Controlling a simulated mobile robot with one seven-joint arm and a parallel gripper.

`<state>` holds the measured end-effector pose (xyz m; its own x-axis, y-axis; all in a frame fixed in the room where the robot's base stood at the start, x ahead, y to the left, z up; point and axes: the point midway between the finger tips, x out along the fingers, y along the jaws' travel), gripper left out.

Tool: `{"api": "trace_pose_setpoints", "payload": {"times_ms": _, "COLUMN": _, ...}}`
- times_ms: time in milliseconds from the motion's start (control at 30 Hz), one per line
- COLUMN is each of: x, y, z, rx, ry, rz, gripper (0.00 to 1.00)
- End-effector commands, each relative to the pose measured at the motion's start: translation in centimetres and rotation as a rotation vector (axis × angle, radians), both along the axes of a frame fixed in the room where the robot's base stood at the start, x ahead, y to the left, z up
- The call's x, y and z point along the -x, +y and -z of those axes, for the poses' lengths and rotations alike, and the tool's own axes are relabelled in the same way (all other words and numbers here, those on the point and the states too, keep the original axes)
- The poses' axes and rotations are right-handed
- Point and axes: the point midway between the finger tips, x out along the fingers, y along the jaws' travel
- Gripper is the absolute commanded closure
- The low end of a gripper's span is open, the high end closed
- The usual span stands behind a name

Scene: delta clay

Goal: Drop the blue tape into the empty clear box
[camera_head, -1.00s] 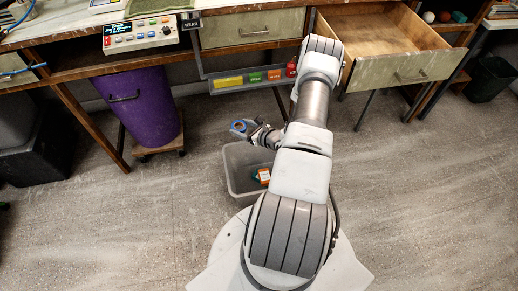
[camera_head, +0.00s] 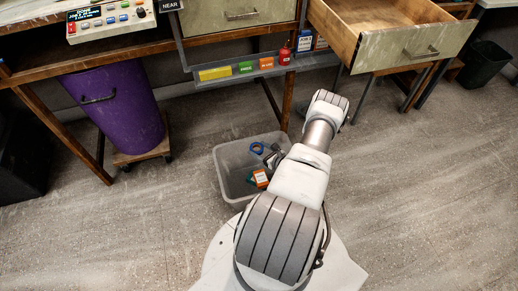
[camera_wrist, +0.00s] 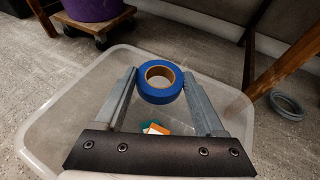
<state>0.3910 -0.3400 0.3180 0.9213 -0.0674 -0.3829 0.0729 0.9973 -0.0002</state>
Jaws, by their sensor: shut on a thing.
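The blue tape (camera_wrist: 160,82) is a roll with a tan core, held between the fingertips of my gripper (camera_wrist: 160,88) in the wrist view. In the head view the tape (camera_head: 257,148) shows over the back part of the clear box (camera_head: 222,165), with my gripper (camera_head: 268,153) beside it, partly hidden by my arm. The box (camera_wrist: 45,125) is a translucent tub on the floor and surrounds the fingers in the wrist view. It is not empty: an orange-and-white item (camera_head: 260,178) and a teal item lie inside. I cannot tell the tape's exact height above the bottom.
A purple bin (camera_head: 112,110) on a wheeled dolly (camera_head: 145,152) stands left of the box. The workbench, with an open drawer (camera_head: 415,50), is behind. A grey ring (camera_wrist: 286,105) lies on the floor beyond the box. A black bin (camera_head: 484,65) stands far right. Floor at right is clear.

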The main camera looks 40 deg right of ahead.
Motion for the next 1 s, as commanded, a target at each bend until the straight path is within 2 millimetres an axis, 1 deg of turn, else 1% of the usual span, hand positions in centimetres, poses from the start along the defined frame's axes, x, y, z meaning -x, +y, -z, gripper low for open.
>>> {"api": "trace_pose_setpoints", "payload": {"times_ms": 33, "x": 0.0, "y": 0.0, "z": 1.2, "rx": 0.001, "ry": 0.0, "rz": 0.0, "gripper": 0.91}}
{"api": "trace_pose_setpoints", "payload": {"times_ms": 200, "x": 0.0, "y": 0.0, "z": 2.5, "rx": 0.0, "ry": 0.0, "rz": 0.0, "gripper": 0.91}}
{"api": "trace_pose_setpoints", "payload": {"times_ms": 500, "x": 0.0, "y": 0.0, "z": 2.5, "rx": -0.001, "ry": 0.0, "rz": 0.0, "gripper": 0.91}}
{"api": "trace_pose_setpoints", "payload": {"times_ms": 533, "x": 0.0, "y": 0.0, "z": 2.5, "rx": 0.0, "ry": 0.0, "rz": 0.0, "gripper": 0.23}}
{"api": "trace_pose_setpoints", "payload": {"times_ms": 600, "x": 0.0, "y": 0.0, "z": 2.5, "rx": 0.0, "ry": 0.0, "rz": 0.0, "gripper": 0.11}}
{"api": "trace_pose_setpoints", "payload": {"times_ms": 667, "x": 0.0, "y": 0.0, "z": 2.5, "rx": 0.0, "ry": 0.0, "rz": 0.0, "gripper": 0.0}}
{"api": "trace_pose_setpoints", "payload": {"times_ms": 900, "x": 0.0, "y": 0.0, "z": 2.5, "rx": 0.0, "ry": 0.0, "rz": 0.0, "gripper": 0.0}}
{"api": "trace_pose_setpoints", "payload": {"times_ms": 1000, "x": 0.5, "y": 0.0, "z": 2.2, "rx": 0.0, "ry": 0.001, "rz": 0.001, "gripper": 0.0}}
